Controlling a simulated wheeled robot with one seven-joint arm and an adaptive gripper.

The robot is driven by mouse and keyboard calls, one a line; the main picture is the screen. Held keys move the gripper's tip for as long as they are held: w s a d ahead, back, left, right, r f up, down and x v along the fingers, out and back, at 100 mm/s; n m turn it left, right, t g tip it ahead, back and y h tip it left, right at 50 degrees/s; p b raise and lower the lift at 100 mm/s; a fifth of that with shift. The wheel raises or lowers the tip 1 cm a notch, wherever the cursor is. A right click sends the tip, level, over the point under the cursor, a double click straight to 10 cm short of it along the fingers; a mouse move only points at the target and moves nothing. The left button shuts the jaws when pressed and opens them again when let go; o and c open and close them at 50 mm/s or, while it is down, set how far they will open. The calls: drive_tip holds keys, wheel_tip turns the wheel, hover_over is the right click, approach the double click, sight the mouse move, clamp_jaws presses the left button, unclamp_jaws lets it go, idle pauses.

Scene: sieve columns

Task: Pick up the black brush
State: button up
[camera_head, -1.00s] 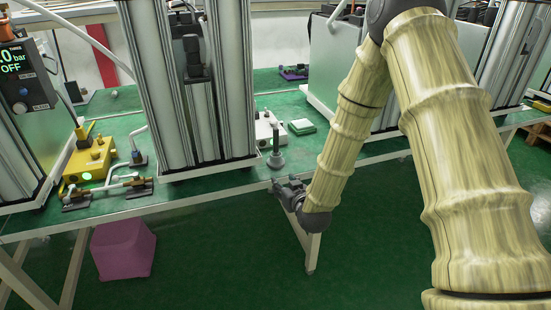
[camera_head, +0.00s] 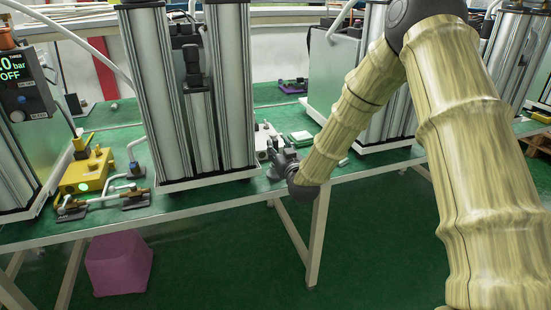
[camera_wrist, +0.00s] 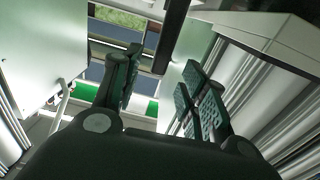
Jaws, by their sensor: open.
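My gripper (camera_head: 274,160) is at the front edge of the green bench, just right of the middle pair of metal columns. In the wrist view its two dark fingers (camera_wrist: 160,92) stand apart with nothing visible between them. I cannot clearly make out the black brush now. A dark upright item with a round base stood at this spot on the bench in the earlier head view. My gripper now covers that spot or stands right beside it. The wrist view does not clearly show a brush.
Metal columns (camera_head: 233,90) stand left of my gripper, with a white device (camera_head: 261,138) and a pale green box (camera_head: 301,137) close by. A yellow device (camera_head: 85,172) is on the left of the bench (camera_head: 190,205). A purple bin (camera_head: 118,263) stands on the floor below.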

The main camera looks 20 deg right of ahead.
sight(276, 141)
drive_tip(key=shift+w+r, duration=0.2)
drive_tip(key=shift+w, duration=1)
drive_tip(key=shift+w+r, duration=0.15)
drive_tip(key=shift+w, duration=1)
drive_tip(key=shift+c, duration=0.2)
clamp_jaws()
